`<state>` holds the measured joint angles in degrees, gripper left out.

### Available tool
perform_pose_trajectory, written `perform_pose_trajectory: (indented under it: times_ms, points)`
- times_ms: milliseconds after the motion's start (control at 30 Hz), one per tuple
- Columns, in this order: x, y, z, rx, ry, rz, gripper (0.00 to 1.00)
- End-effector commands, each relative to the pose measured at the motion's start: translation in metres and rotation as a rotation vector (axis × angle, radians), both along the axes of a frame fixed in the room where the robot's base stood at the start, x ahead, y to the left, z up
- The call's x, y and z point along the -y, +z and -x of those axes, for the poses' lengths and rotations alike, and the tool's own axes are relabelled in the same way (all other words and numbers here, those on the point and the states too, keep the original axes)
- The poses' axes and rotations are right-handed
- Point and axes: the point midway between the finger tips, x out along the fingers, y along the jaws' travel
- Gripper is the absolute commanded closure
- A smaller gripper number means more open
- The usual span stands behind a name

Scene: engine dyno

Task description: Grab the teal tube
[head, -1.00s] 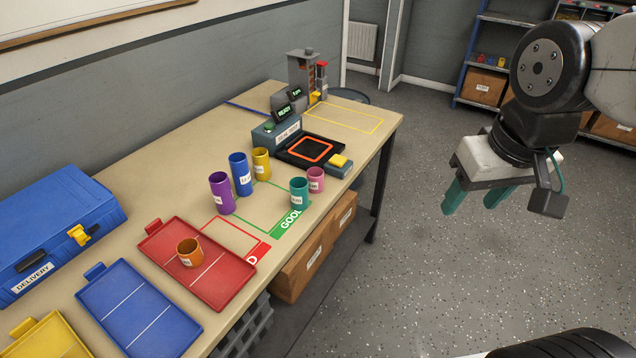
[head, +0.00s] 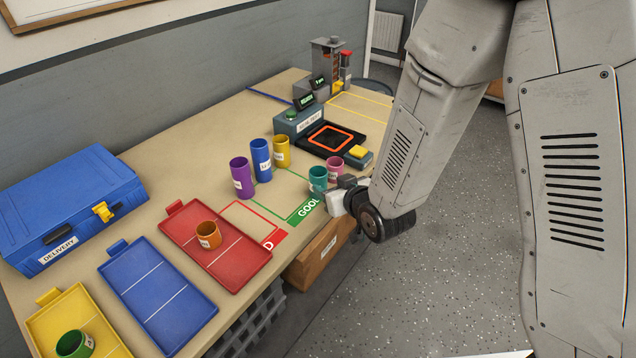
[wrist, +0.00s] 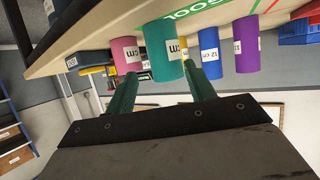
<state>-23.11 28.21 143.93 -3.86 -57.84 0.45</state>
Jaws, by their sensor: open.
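The teal tube (head: 318,178) stands upright near the table's front edge, on the far side of the green-outlined GOOD area. The wrist view is upside down and shows the teal tube (wrist: 162,52) in the middle, with a white label. My gripper (head: 334,190) is low at the table edge, just right of the tube, its fingers mostly hidden in the head view. In the wrist view my gripper (wrist: 160,84) is open, its two teal fingers apart on either side of the tube's rim. I see no contact; how deep the tube sits between them is unclear.
A pink tube (head: 335,168) stands close behind the teal one. Yellow (head: 281,151), blue (head: 261,160) and purple (head: 241,178) tubes stand further left. An orange tube (head: 208,235) is on the red tray (head: 240,267). A gauge station (head: 303,120) stands behind.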

Motion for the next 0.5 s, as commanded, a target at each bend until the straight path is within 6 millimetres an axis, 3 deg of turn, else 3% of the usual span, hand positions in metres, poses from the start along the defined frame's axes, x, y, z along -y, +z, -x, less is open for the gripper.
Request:
perform_pose_trajectory:
  times_ms: [167,500]
  points:
    - [-0.009,-0.008,-0.002,0.026,0.014,-0.015,0.46]
    - [-0.027,-0.018,-0.037,0.028,0.014,-0.017,0.46]
